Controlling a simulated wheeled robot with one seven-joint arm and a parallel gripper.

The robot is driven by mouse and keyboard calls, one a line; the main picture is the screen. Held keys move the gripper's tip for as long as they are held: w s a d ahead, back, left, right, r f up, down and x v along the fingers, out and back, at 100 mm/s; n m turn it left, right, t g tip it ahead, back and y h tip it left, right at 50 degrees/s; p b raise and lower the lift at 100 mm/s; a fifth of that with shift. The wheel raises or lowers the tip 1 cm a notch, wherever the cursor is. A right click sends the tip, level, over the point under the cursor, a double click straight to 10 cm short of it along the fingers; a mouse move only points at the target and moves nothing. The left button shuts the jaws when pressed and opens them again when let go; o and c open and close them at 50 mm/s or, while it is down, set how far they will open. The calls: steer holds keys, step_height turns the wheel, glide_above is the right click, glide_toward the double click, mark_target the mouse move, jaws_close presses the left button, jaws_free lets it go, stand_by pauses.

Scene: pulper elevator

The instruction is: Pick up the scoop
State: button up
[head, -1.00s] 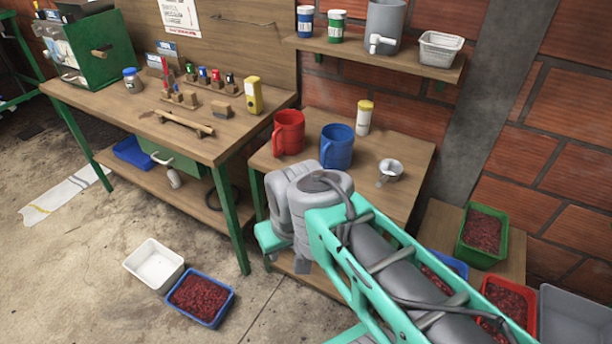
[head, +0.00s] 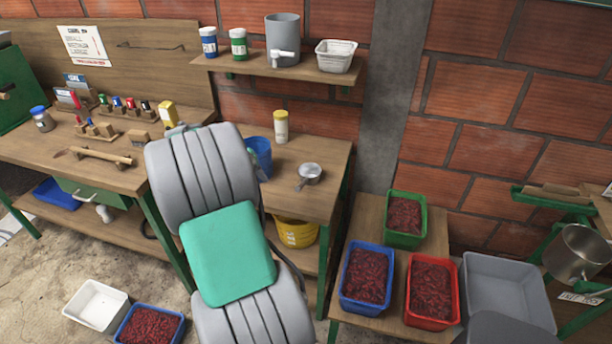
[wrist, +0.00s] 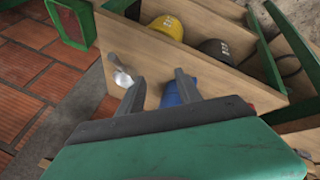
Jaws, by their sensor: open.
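The scoop (head: 309,172) is a small metal cup with a short handle, lying on the small wooden table (head: 325,199) right of the blue jug (head: 258,157). In the wrist view the scoop (wrist: 121,77) is just left of my gripper's left finger. My gripper (wrist: 158,88) is open and empty, its two fingers apart, with part of the blue jug (wrist: 170,95) showing between them. How far the fingers are above the table is hard to tell. In the head view my arm hides the gripper.
A shaker (head: 281,126) stands behind the scoop. A shelf (head: 285,79) with tubs hangs above the table. A yellow bucket (head: 296,232) sits below. Green (head: 421,231), blue (head: 348,304) and red (head: 432,319) crates of red berries stand to the right. The table around the scoop is mostly bare.

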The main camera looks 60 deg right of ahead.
steer(key=m+g, duration=0.2)
glide_toward(302, 186)
step_height(302, 186, down, 4)
steer(key=w+d, duration=0.2)
steer(key=d, duration=0.1)
steer(key=s+d+f+p, duration=0.1)
steer(key=s+d+f, duration=0.1)
steer(key=f, duration=0.1)
steer(key=s+d+f+p, duration=0.1)
steer(key=f, duration=0.1)
steer(key=shift+s+d+f+p, duration=0.1)
steer(key=shift+d+f+p, duration=0.1)
steer(key=shift+f+p, duration=0.1)
steer(key=shift+d+f, duration=0.2)
steer(key=shift+f, duration=0.05)
jaws_close()
steer(key=shift+r, duration=0.1)
